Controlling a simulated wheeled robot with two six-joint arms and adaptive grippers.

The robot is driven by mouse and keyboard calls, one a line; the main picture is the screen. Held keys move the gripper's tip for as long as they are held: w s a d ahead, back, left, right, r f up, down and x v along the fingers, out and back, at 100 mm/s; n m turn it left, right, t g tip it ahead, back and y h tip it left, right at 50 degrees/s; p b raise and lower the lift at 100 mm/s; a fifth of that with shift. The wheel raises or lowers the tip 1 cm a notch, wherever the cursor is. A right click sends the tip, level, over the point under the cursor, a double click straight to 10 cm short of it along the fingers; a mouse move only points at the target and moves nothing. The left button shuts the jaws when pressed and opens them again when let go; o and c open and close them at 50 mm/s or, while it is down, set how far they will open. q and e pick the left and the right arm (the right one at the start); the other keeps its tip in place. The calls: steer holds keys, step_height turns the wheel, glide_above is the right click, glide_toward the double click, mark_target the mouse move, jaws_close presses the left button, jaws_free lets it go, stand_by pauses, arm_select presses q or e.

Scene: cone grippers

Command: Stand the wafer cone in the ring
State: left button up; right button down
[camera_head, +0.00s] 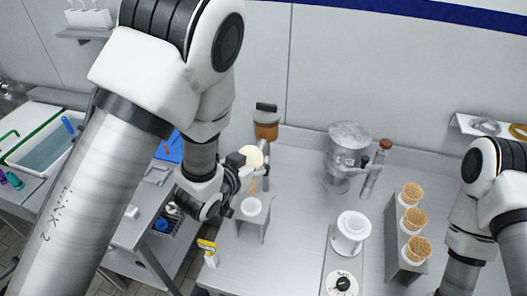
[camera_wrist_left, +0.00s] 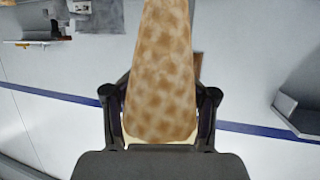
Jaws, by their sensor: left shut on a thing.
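My left gripper (camera_head: 252,173) is shut on the wafer cone (camera_head: 253,186), a tan waffle cone with a pale round scoop (camera_head: 251,156) on top. In the left wrist view the cone (camera_wrist_left: 162,75) fills the middle, between the two fingers (camera_wrist_left: 160,112). In the head view the cone's narrow end points down, just above the white ring (camera_head: 251,205) on a small metal stand. I cannot tell whether the tip is inside the ring. The gripper hides part of the cone. My right gripper is outside the frame; only its arm shows at right.
A rack with several waffle cones (camera_head: 413,220) stands at right. A yellow-topped bottle (camera_head: 207,250) stands near the stand. The counter right of the stand is clear.

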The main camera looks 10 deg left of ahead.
arm_select(q)
steer(key=shift+s+a+r, duration=0.15)
steer(key=shift+s, duration=0.25)
step_height(320, 180, down, 4)
steer(key=b, duration=0.3)
steer(key=shift+w+b, duration=0.15)
steer(key=shift+b, duration=0.15)
steer(key=shift+w, duration=0.15)
stand_by(0.6)
steer(key=shift+o, duration=0.2)
steer(key=shift+f+h, duration=0.25)
steer(key=shift+h, duration=0.05)
steer(key=shift+d, duration=0.25)
steer(key=shift+a+b, duration=0.15)
steer(key=shift+b, duration=0.3)
steer(key=shift+c, duration=0.3)
stand_by(0.7)
steer(key=shift+f, duration=0.2)
stand_by(0.5)
